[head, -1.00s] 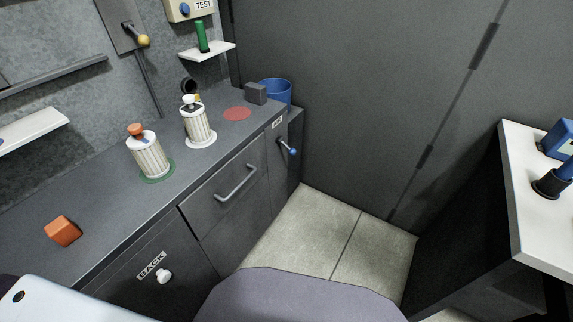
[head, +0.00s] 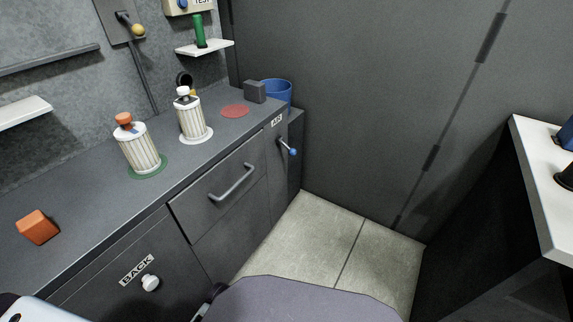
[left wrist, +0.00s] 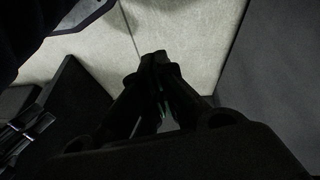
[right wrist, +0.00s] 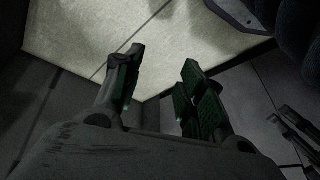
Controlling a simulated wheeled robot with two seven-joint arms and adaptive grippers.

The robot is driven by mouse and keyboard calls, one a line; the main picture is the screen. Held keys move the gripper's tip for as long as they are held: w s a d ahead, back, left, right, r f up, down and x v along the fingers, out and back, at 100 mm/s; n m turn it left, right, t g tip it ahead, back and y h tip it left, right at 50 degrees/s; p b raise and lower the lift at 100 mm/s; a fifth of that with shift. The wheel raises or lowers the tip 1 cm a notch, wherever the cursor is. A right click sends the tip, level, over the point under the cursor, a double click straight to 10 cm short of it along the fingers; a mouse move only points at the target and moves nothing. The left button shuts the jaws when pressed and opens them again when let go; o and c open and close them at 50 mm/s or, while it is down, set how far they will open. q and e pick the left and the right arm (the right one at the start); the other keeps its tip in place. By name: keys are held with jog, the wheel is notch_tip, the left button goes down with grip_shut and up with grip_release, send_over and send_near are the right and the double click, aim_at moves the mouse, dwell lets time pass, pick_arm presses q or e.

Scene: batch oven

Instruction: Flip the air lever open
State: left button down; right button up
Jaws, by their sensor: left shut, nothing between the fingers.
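My left gripper (left wrist: 155,58) is shut and empty in the left wrist view, above pale floor tiles. My right gripper (right wrist: 160,70) is open and empty in the right wrist view, also over floor. Neither gripper's fingertips show clearly in the head view, and both are apart from the lever.
The counter (head: 85,215) holds two ribbed white canisters (head: 139,150) (head: 192,122), an orange block (head: 38,227), a grey block (head: 255,91) and a blue bin (head: 277,93) behind. A drawer handle (head: 232,182) sticks out left of the lever. Floor (head: 310,235) before the lever is clear. A white table (head: 545,190) stands right.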

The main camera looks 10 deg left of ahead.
pick_arm(q)
jog(key=w+a+r+m+t+y+b, duration=0.3)
jog(key=w+a+r+m+t, duration=0.3)
jog(key=w, duration=0.4)
jog(key=w+a+r+m+t+y+b, duration=0.35)
jog(key=w+a+r+m, duration=0.3)
jog(key=w+m, duration=0.3)
jog(key=w+d+r+m+t+h, duration=0.1)
jog(key=w+m+h, duration=0.3)
jog(key=m, duration=0.9)
jog(key=w+d+r+m+t+h, duration=0.1)
jog(key=w+m+h, duration=0.4)
jog(key=m, duration=0.9)
jog(key=shift+w+r+t+p, duration=0.45)
jog(key=shift+w, duration=0.2)
pick_arm(e)
jog(key=shift+a+r+y, duration=0.15)
jog(key=shift+a+r, duration=0.05)
jog(key=shift+r, duration=0.6)
jog(key=shift+a+r+y, duration=0.15)
jog(key=shift+a+r, duration=0.05)
jog(key=shift+r, duration=0.55)
pick_arm(q)
jog(key=shift+w+f+m+h, duration=0.1)
jog(key=shift+m+h, duration=0.15)
jog(key=shift+m, duration=0.2)
